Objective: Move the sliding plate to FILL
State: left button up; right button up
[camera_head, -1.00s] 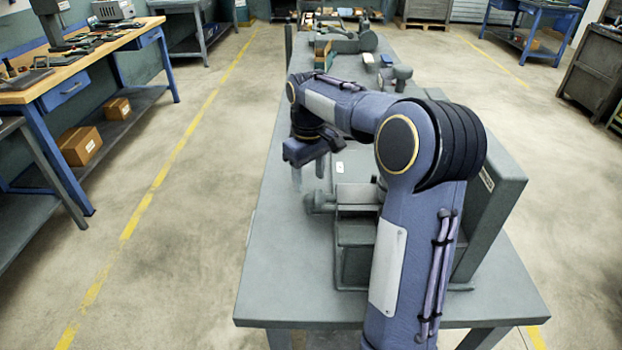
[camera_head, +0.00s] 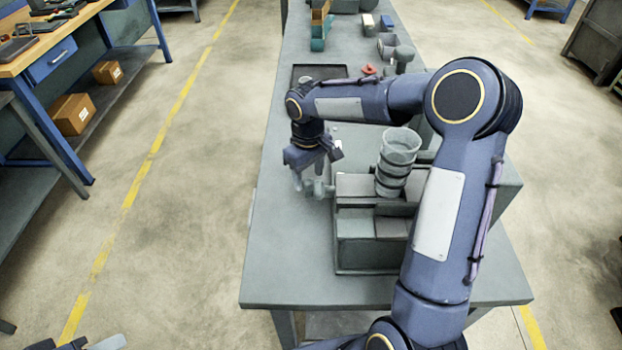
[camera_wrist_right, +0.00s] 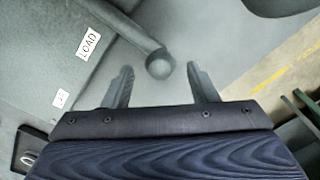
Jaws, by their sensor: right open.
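The grinder (camera_head: 370,252) is a grey block on the bench, with a flat plate (camera_head: 358,186) on top. I take this for the sliding plate, though my arm hides its right side. A handle with a round knob sticks out to the left; the knob (camera_wrist_right: 158,66) is clear in the right wrist view. My right gripper (camera_head: 310,188) is open and points down at the knob. In the wrist view the knob lies between its two fingers (camera_wrist_right: 162,85), with gaps on both sides. A LOAD label (camera_wrist_right: 89,43) is beside the handle. Part of my left gripper (camera_head: 92,343) shows at the lower left edge.
A clear ringed cup (camera_head: 399,150) stands on the grinder, close to my right arm. A dark tray (camera_head: 318,73), a red piece (camera_head: 369,70) and other parts lie further back. The bench (camera_head: 290,270) is bare at the front left.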

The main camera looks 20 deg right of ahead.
jog(key=shift+f, duration=1.5)
grip_shut()
